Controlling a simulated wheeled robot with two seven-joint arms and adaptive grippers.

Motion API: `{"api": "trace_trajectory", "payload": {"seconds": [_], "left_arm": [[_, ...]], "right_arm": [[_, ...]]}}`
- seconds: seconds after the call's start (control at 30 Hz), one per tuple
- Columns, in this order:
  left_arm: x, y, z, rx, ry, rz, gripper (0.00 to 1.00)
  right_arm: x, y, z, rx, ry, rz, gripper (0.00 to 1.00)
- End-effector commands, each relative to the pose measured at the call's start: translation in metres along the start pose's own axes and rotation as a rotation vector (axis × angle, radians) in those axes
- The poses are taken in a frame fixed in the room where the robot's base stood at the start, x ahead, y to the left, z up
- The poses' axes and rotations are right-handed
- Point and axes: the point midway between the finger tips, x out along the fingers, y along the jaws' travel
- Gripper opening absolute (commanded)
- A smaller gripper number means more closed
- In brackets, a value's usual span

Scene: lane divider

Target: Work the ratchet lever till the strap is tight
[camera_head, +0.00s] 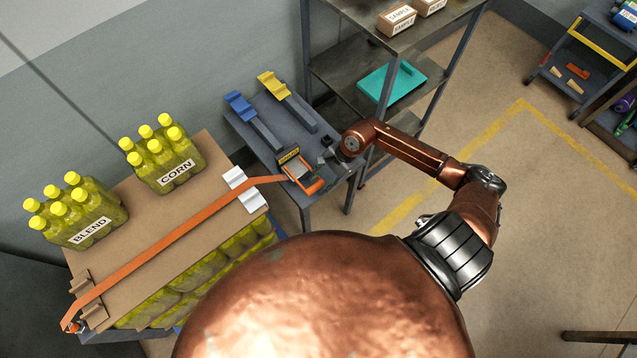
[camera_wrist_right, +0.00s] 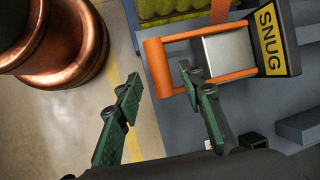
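An orange strap (camera_head: 170,238) runs over a cardboard-topped load of yellow bottles to the ratchet (camera_head: 300,172) on a blue-grey table. The ratchet has an orange lever frame with a crossbar (camera_wrist_right: 158,68), a metal plate (camera_wrist_right: 228,54) and a yellow "SNUG" label (camera_wrist_right: 267,38). My right gripper (camera_wrist_right: 158,78) is open, its two green fingers spread either side of the crossbar in the right wrist view; contact cannot be told. In the head view this gripper (camera_head: 328,158) is small and dark beside the ratchet. My left gripper is not in view.
"BLEND" (camera_head: 80,212) and "CORN" (camera_head: 162,160) bottle packs stand on the cardboard (camera_head: 130,225). Blue (camera_head: 250,118) and yellow (camera_head: 285,98) holders sit behind the ratchet. A shelf rack (camera_head: 345,75) stands close behind my right arm. The floor at right is mostly clear.

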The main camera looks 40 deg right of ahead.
Motion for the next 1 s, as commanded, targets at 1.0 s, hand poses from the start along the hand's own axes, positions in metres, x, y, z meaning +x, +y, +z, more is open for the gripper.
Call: {"api": "trace_trajectory", "payload": {"seconds": [1.0], "left_arm": [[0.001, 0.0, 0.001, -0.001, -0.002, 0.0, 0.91]], "right_arm": [[0.017, 0.0, 0.0, 0.0, 0.0, -0.001, 0.0]]}}
